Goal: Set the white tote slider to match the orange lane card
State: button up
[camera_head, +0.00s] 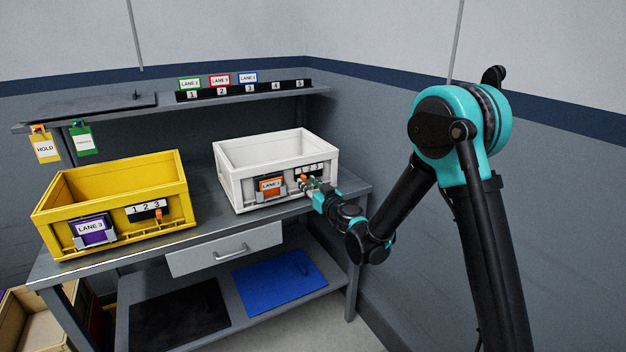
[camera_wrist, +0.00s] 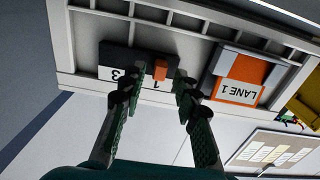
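The white tote (camera_head: 240,163) stands on the bench. On its front, the orange lane card (camera_head: 271,186) reads LANE 1; the card also shows upside down in the wrist view (camera_wrist: 240,92). Beside it is a dark slider strip (camera_wrist: 122,56) with numbers. In the wrist view 3 and 1 show, and a finger hides the 2. The orange slider knob (camera_wrist: 160,70) lines up with the 1. My gripper (camera_wrist: 157,80) is open, its fingers on either side of the knob with gaps visible. In the head view my gripper (camera_head: 310,187) is at the tote's front right.
A yellow tote (camera_head: 60,222) with a purple LANE 3 card (camera_head: 94,231) and its own slider stands to the left. A shelf (camera_head: 140,110) above holds small lane cards and numbered slots. A drawer (camera_head: 225,251) and lower shelf lie below the bench top.

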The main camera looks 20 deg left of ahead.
jog(key=shift+v, duration=2.6)
